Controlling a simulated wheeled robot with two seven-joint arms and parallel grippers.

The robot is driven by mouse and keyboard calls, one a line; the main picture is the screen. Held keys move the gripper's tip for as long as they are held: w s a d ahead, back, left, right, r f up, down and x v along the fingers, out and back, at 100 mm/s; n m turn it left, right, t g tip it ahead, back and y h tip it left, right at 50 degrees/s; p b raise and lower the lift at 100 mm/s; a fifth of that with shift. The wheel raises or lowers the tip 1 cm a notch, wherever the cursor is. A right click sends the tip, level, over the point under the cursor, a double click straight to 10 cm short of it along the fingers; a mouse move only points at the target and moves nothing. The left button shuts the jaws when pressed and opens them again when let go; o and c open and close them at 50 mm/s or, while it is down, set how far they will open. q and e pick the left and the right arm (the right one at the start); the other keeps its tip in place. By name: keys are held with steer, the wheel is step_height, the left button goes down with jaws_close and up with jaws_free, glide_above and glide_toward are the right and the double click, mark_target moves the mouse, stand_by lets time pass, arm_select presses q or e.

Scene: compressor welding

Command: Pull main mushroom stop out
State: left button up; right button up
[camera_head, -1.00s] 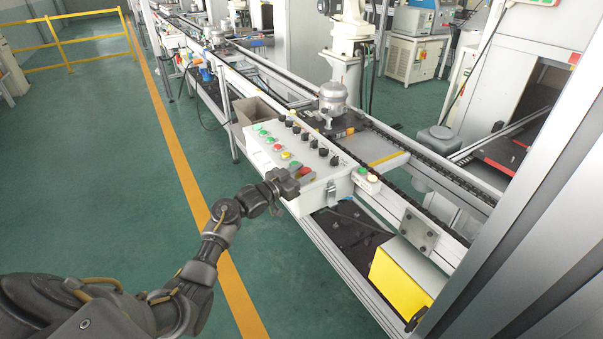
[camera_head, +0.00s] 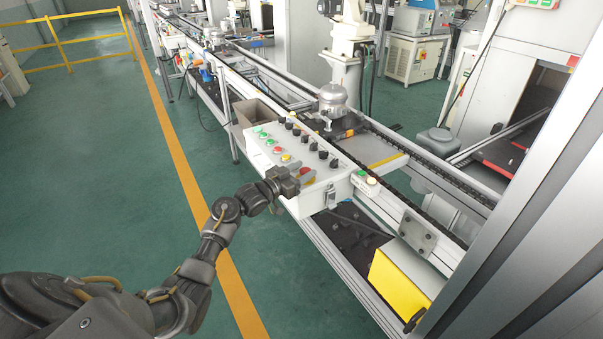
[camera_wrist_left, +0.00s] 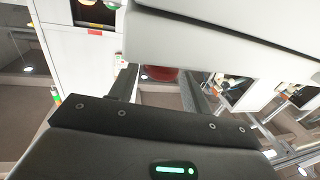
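The red mushroom stop (camera_head: 307,174) sits on a yellow base at the near end of the white control box's (camera_head: 318,198) sloped panel. My left gripper (camera_head: 293,182) is right beside it, on its left side in the head view. In the left wrist view the two dark fingers (camera_wrist_left: 160,88) stand apart, and part of a red round shape (camera_wrist_left: 160,75) shows between them. A pale edge hides its upper part, and I see no clear contact. My right gripper is not in view.
The panel also carries green, red and yellow buttons and several black knobs (camera_head: 312,146). A small button box (camera_head: 365,182) is on the conveyor rail to the right. A compressor (camera_head: 333,100) stands behind the panel.

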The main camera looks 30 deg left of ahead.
arm_select(q)
steer(key=shift+o, duration=0.7)
steer(key=shift+f, duration=0.1)
steer(key=shift+f, duration=0.1)
steer(key=shift+s+a, duration=0.1)
steer(key=shift+s, duration=0.15)
steer(key=b+v, duration=0.2)
steer(key=v, duration=0.8)
steer(key=shift+s, duration=0.15)
